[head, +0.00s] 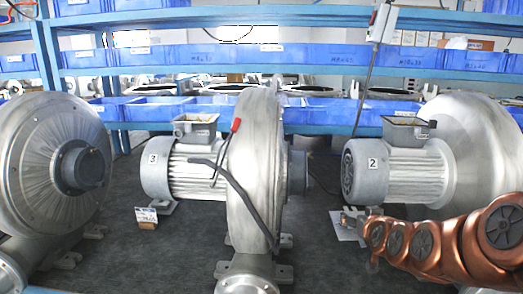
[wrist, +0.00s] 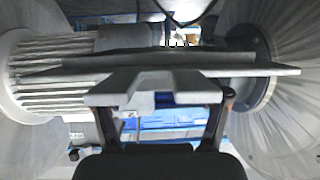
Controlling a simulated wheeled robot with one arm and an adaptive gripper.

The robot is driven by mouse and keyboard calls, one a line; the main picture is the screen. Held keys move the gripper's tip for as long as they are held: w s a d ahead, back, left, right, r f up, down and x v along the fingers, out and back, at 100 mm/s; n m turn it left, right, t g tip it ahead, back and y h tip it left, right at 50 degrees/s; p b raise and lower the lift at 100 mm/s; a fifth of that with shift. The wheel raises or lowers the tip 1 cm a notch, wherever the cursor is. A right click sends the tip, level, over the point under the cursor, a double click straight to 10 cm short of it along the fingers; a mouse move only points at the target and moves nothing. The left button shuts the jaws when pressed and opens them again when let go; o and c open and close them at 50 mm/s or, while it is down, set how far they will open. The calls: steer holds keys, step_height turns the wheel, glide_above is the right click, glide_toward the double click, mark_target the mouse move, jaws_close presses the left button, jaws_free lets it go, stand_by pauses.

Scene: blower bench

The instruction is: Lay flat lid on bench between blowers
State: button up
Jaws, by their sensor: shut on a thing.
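The flat lid (wrist: 160,66) is a thin grey plate that spans much of the wrist view, seen nearly edge-on. My gripper (wrist: 165,98) is shut on it, with a dark finger at each side of a grey raised part below the plate. I cannot tell whether the lid touches the bench (head: 185,255).
Another blower (head: 50,155) stands at the far left. A small tag (head: 146,218) stands before the motor of blower 3. A dark cable and a red-tipped lead hang on blower 3. Blue bins (head: 230,55) fill the shelf behind. Dark bench shows between the blowers.

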steer(key=w+a+f, duration=0.2)
steer(key=a+f, duration=0.2)
steer(key=f, duration=0.3)
steer(key=w+a+f, duration=0.3)
steer(key=a+f, duration=0.1)
steer(key=f, duration=0.4)
steer(key=shift+a, duration=0.25)
steer(key=shift+w, duration=0.1)
step_height(320, 180, up, 4)
steer(key=p, duration=0.4)
stand_by(1.4)
